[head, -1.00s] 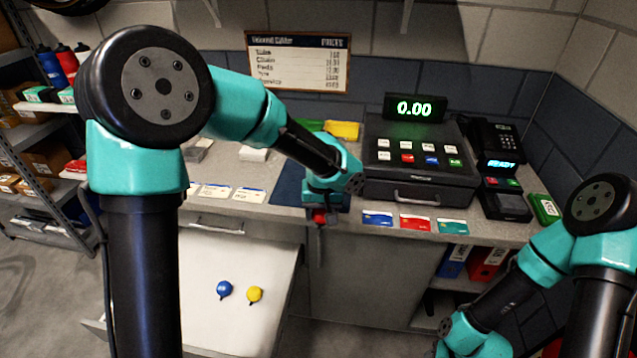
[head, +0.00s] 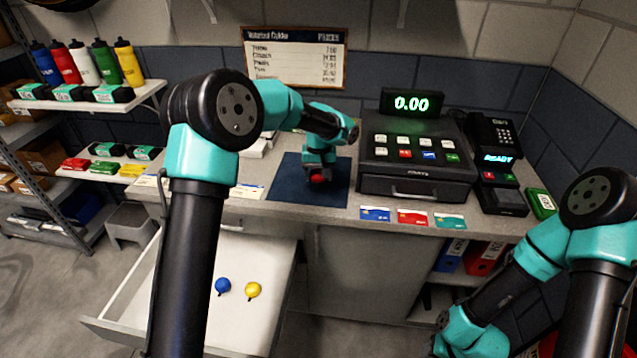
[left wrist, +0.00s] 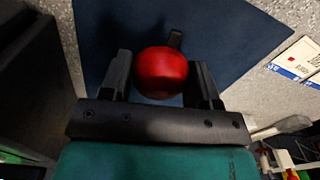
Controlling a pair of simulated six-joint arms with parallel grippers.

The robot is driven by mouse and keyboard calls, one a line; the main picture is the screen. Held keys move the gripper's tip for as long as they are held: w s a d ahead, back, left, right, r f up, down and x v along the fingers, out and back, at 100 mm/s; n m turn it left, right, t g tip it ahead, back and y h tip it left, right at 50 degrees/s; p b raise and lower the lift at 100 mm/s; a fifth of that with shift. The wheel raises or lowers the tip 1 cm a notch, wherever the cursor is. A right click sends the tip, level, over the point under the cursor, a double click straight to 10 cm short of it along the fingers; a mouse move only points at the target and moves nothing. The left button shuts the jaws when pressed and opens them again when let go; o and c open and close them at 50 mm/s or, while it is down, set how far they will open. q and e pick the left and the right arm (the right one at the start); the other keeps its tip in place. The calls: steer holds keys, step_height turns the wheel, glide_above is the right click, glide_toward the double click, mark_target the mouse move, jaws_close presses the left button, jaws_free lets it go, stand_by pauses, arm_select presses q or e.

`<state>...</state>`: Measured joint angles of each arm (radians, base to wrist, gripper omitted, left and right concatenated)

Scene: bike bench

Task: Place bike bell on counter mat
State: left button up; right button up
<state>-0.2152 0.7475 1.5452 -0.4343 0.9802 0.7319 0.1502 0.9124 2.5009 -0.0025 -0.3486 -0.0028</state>
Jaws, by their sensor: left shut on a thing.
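A red bike bell (head: 318,178) is between the fingers of my left gripper (head: 318,181), over the dark blue counter mat (head: 285,187). In the left wrist view the red bell (left wrist: 161,72) fills the space between the two black fingers, with the blue mat (left wrist: 215,30) behind it. My left gripper is shut on it. I cannot tell whether the bell touches the mat. A blue bell (head: 223,286) and a yellow bell (head: 253,290) lie in the open drawer. My right gripper is not clearly visible; only my right arm shows at the lower right.
The cash register (head: 415,160) stands right of the mat. Several cards (head: 412,217) lie along the counter's front edge. The open white drawer (head: 262,330) juts out below the counter. Shelves with bottles (head: 85,65) stand at the left.

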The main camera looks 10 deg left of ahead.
mark_target(319, 190)
arm_select(q)
steer(key=shift+f, duration=1.75)
steer(key=shift+f, duration=0.1)
steer(key=o, duration=0.9)
step_height(319, 190, up, 12)
steer(key=shift+d+r, duration=0.15)
